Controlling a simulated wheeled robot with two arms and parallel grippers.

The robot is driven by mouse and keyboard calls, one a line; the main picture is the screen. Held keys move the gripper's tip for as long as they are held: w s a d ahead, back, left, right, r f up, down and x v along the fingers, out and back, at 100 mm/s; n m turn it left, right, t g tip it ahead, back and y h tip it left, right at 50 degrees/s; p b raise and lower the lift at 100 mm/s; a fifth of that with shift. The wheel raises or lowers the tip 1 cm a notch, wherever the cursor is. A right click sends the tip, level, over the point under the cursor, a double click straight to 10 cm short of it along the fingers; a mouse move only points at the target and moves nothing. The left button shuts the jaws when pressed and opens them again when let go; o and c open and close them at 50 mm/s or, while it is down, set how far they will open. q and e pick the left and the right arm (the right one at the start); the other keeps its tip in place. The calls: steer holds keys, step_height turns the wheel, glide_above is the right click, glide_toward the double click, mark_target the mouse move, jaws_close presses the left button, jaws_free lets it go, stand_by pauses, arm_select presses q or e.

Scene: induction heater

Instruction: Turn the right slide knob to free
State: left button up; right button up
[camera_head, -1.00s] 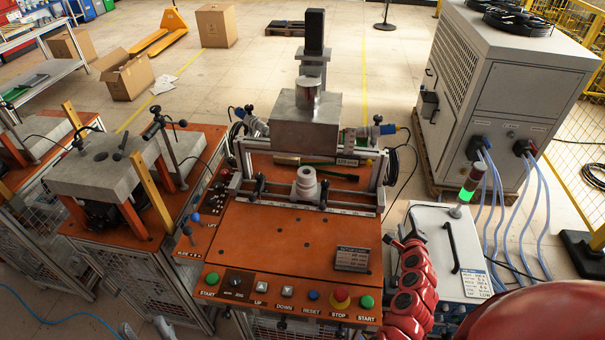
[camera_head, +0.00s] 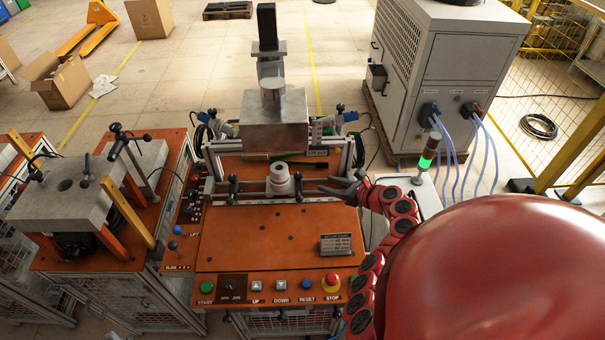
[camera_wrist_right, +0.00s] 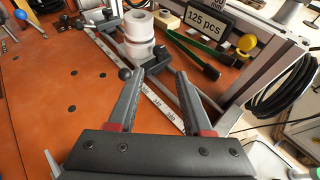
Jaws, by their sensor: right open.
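The right slide knob (camera_head: 298,187) is a small black knob on the slide rail of the orange machine, just right of the white stacked rings (camera_head: 280,180). In the right wrist view the knob's black ball (camera_wrist_right: 125,74) is beside the left fingertip, and a dark slide block (camera_wrist_right: 155,62) is beyond the jaws. My right gripper (camera_head: 324,187) is open, reaching in from the right near the knob; it also shows in the right wrist view (camera_wrist_right: 157,78) with nothing between its fingers. I cannot tell whether a finger touches the knob. My left gripper is not in view.
A second black knob (camera_head: 233,189) stands left of the rings. Behind them are a green-handled tool (camera_wrist_right: 190,52) and a "125 pcs" sign (camera_wrist_right: 208,22). The machine frame's right post (camera_head: 346,160) is close to my gripper. The orange top (camera_head: 260,235) in front is mostly clear.

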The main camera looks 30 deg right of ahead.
mark_target(301, 176)
steer(key=p+x, duration=0.1)
steer(key=x, duration=0.9)
steer(key=shift+s+a+f, duration=0.1)
steer(key=shift+b+x, duration=0.35)
steer(key=shift+x, duration=0.7)
jaws_close()
